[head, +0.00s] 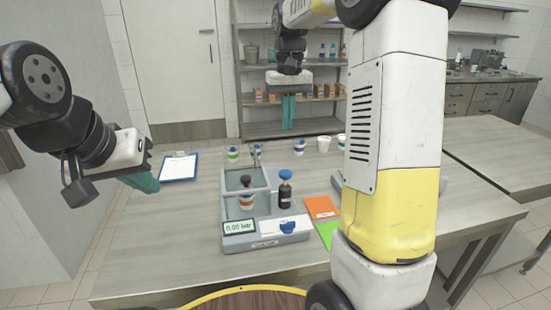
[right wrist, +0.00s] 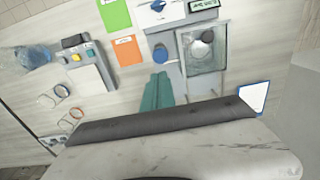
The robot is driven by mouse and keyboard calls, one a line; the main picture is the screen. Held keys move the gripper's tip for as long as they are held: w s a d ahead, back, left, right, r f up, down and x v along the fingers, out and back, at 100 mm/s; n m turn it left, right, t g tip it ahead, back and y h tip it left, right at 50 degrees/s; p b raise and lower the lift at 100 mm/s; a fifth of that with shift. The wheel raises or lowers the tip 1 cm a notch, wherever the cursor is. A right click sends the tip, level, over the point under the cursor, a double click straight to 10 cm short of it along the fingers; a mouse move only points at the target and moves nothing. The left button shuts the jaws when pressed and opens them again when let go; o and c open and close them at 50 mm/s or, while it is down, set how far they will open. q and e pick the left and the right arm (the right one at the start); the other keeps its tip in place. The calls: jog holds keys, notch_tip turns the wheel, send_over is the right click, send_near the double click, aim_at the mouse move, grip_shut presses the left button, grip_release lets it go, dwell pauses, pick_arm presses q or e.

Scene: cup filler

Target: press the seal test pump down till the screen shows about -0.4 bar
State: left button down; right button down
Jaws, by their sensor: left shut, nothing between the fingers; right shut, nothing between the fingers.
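The seal test unit (head: 265,238) stands near the table's front, its screen (head: 239,227) reading 0.00 bar. Its pump (head: 285,192) is a black upright cylinder with a round blue knob on top, and the knob stands high. A clear chamber beside it holds a cup (head: 246,201). My right gripper (head: 289,126) is shut and empty, pointing down, above and behind the pump in the head view. In the right wrist view the blue pump knob (right wrist: 160,54) lies just beyond the shut fingertips (right wrist: 160,76), with no contact visible. My left gripper (head: 148,186) is shut and empty at the left.
A clipboard (head: 179,167) lies at the back left of the table. Several cups stand along the back. Orange (head: 321,207) and green cards lie right of the unit. A blue dial (head: 288,228) is on its front. My right arm hides part of the table's right side.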

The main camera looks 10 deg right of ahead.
aim_at(286, 173)
notch_tip(286, 173, down, 14)
dwell(0.5)
jog(key=shift+s+f, duration=0.1)
jog(key=shift+f, duration=1.75)
notch_tip(286, 173, up, 14)
jog(key=shift+r, duration=0.25)
dwell(0.9)
